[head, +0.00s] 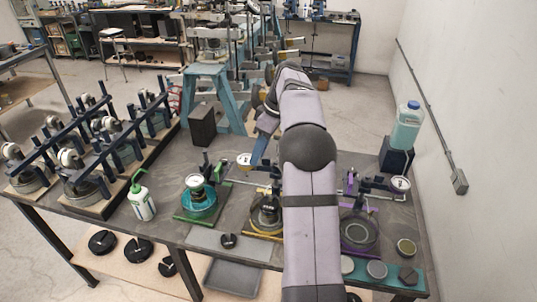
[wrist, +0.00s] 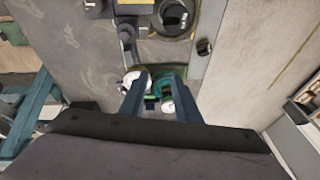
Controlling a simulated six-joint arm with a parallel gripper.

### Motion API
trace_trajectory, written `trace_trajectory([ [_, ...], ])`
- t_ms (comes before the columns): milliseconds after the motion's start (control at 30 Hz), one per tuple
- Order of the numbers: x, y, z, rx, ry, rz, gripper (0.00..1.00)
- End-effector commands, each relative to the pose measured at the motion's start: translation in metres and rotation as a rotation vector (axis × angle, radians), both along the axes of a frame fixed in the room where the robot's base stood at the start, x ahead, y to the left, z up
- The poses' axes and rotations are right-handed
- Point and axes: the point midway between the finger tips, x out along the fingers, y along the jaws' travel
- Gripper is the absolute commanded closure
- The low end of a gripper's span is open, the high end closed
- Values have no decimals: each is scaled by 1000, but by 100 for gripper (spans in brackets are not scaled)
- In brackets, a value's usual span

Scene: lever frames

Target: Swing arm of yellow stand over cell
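The yellow stand stands mid-bench, its yellow base edge (head: 250,233) and round cell (head: 265,216) partly hidden by my arm. A black weight shows in the cell's middle. A white dial (head: 244,160) lies behind and left of the cell, apparently on this stand's arm, not over the cell. My gripper (head: 259,150) hangs near that dial. In the wrist view my gripper (wrist: 160,84) is open, with a white round part (wrist: 133,77) by the left finger and teal-green parts beyond. The yellow part (wrist: 133,9) and a dark round cell (wrist: 174,18) show at the top. Contact cannot be told.
A green stand (head: 181,216) is at the left, its dial over its teal cell. A purple stand (head: 360,230) is at the right, its dial off to the side. A green-capped bottle (head: 142,198), dark block (head: 202,126) and blue bottle (head: 406,130) stand around.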

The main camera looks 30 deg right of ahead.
Motion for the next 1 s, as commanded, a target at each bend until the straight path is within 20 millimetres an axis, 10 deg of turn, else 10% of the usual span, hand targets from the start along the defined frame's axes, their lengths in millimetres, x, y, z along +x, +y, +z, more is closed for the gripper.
trace_trajectory([
  [400, 7, -67, 14, -4, -141, 210, 70],
  [1000, 14, -60, -11, -2, -146, 224, 70],
])
